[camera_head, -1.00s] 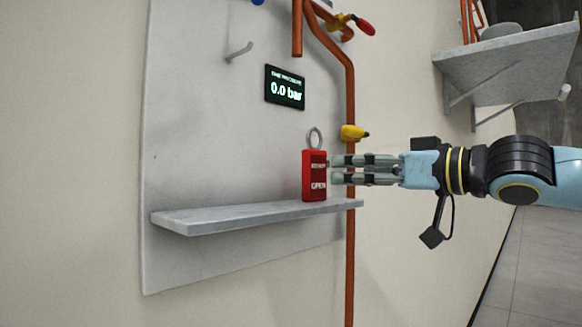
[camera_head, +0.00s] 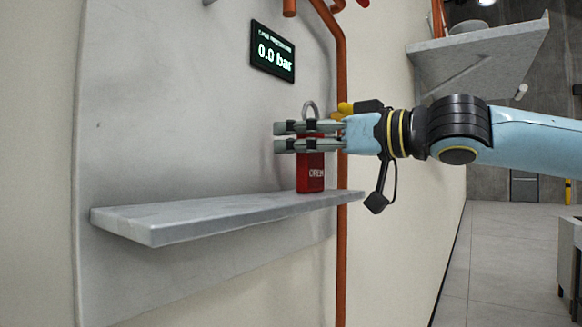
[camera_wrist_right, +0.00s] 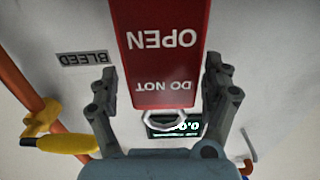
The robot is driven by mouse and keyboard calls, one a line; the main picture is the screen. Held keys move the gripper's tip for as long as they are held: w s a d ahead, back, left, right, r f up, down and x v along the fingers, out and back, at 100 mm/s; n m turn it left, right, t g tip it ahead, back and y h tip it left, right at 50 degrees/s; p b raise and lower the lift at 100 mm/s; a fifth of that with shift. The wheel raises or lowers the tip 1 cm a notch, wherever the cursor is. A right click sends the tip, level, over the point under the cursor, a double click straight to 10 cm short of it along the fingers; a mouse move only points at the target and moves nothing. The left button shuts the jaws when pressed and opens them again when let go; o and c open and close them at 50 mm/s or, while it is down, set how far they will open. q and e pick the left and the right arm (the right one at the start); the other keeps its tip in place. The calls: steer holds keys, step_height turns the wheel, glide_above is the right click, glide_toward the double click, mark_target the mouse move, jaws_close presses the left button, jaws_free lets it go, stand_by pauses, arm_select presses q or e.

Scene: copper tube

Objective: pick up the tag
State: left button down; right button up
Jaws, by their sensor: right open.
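The red tag (camera_head: 311,174) with white lettering and a metal ring at its top stands upright on the grey wall shelf (camera_head: 200,216), near the shelf's right end. My right gripper (camera_head: 276,138) reaches in from the right in the head view, its fingers level and in front of the tag's upper part, hiding some of it. In the right wrist view the tag (camera_wrist_right: 163,50) appears upside down, reading "DO NOT OPEN". It lies between the two spread fingers (camera_wrist_right: 162,84), with a gap on each side. The right gripper is open. My left gripper is not in view.
A vertical copper pipe (camera_head: 341,240) runs just right of the tag, with a yellow valve handle (camera_head: 346,107) near it. A display (camera_head: 272,51) reading "0.0 bar" hangs above. The shelf's left part is clear. Another shelf (camera_head: 480,50) is at upper right.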

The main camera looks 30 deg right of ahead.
steer(key=shift+s+r, duration=0.1)
steer(key=shift+s, duration=0.05)
steer(key=shift+s+d+r, duration=0.15)
steer(key=shift+s+r, duration=0.05)
steer(key=shift+s, duration=0.45)
steer(key=c, duration=0.3)
steer(key=shift+w+f, duration=0.1)
steer(key=shift+w, duration=0.15)
steer(key=shift+c, duration=1.4)
steer(key=shift+w, duration=0.1)
steer(key=shift+c, duration=1.2)
steer(key=c, duration=0.4)
steer(key=shift+s, duration=0.2)
steer(key=shift+c, duration=0.2)
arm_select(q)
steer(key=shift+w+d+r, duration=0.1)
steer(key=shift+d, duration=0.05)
arm_select(e)
steer(key=shift+w, duration=0.1)
